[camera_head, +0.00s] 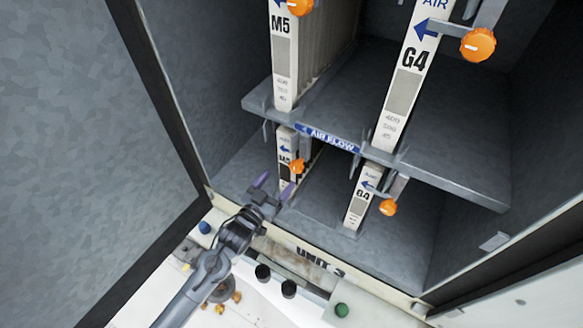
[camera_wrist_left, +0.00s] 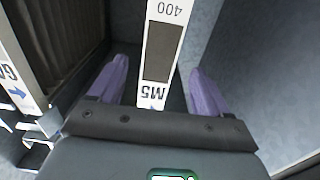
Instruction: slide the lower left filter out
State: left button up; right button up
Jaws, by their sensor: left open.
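The lower left filter (camera_head: 285,143) is a narrow white-edged panel marked M5, upright in the lower compartment under the shelf. In the left wrist view its front edge (camera_wrist_left: 160,50) lies between my two purple fingers, label upside down, with a gap showing on either side. My left gripper (camera_head: 273,187) is open at the filter's lower end and partly hides it. In the wrist view my gripper (camera_wrist_left: 162,85) has one finger on each side of the edge. An orange knob (camera_head: 297,166) on a grey latch sits by the filter's right side. My right gripper is out of view.
A lower G4 filter (camera_head: 362,200) stands to the right with its own orange knob (camera_head: 388,207). The grey shelf (camera_head: 450,165) is above, bearing taller M5 and G4 filters. An open door (camera_head: 75,130) stands left. A front sill (camera_head: 310,262) carries buttons below.

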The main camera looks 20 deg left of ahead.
pick_arm(q)
jog(key=b+x, duration=0.3)
jog(key=x, duration=0.6)
jog(key=shift+w, duration=0.15)
jog(key=shift+d, duration=0.1)
jog(key=shift+c, duration=0.3)
jog(key=c, duration=1.2)
grip_shut()
jog(key=shift+r, duration=0.1)
